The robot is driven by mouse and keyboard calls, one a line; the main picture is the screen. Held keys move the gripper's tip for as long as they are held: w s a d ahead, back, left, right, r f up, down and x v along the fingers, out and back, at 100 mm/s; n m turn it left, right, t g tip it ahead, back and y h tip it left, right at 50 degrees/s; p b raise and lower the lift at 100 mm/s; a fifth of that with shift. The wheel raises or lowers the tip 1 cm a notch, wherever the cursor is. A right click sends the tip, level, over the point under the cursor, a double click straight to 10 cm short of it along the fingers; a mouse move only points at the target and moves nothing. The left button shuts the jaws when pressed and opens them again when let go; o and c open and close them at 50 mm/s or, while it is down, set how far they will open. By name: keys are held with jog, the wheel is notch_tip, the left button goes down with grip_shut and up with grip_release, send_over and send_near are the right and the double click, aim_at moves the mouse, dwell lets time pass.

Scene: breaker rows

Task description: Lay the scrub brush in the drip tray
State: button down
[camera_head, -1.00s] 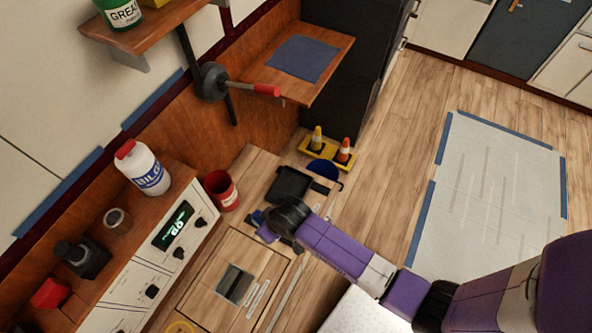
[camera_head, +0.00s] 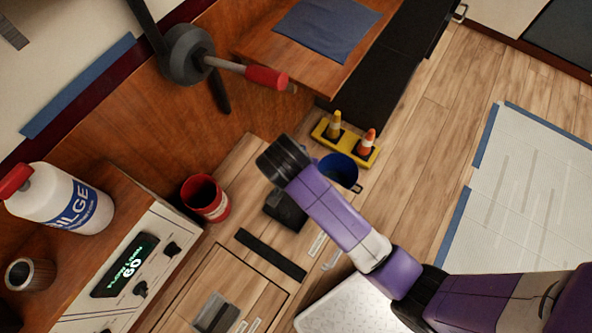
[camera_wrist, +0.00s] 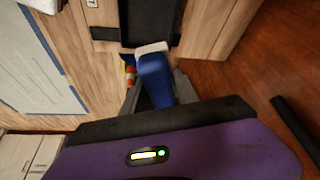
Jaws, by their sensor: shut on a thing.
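The scrub brush (camera_wrist: 155,75) has a blue body and a pale edge at its far end. In the wrist view it sits between the fingers of my gripper (camera_wrist: 158,95), which is shut on it. The drip tray, a dark rectangular tray (camera_wrist: 150,18), lies beyond the brush's far end in that view. In the head view the dark tray (camera_head: 284,212) is partly covered by my arm. My gripper and the brush are hidden behind my wrist there. I cannot tell the height of the brush above the tray.
A red cup (camera_head: 206,198) stands left of the tray. A blue round container (camera_head: 341,170) and a yellow holder with small cones (camera_head: 346,138) are to the right. A black strip (camera_head: 270,254) lies in front. A red-handled lever (camera_head: 265,77) juts from the wall above.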

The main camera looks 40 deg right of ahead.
jog(key=m+b, duration=0.1)
jog(key=m+g+b, duration=0.1)
jog(key=m, duration=0.2)
jog(key=shift+s+d+r+h+b, duration=0.25)
jog(key=shift+s+r+h+b, duration=0.1)
jog(key=shift+s+h+b, duration=0.05)
jog(key=shift+s+f, duration=0.1)
jog(key=shift+f, duration=0.15)
notch_tip(320, 180, down, 19)
jog(key=b, duration=0.4)
jog(key=shift+f, duration=0.1)
jog(key=shift+g+b, duration=0.3)
jog(key=c, duration=0.9)
grip_release()
jog(key=shift+c, duration=0.2)
jog(key=p+v, duration=0.3)
jog(key=v, duration=0.9)
jog(key=shift+s, duration=0.15)
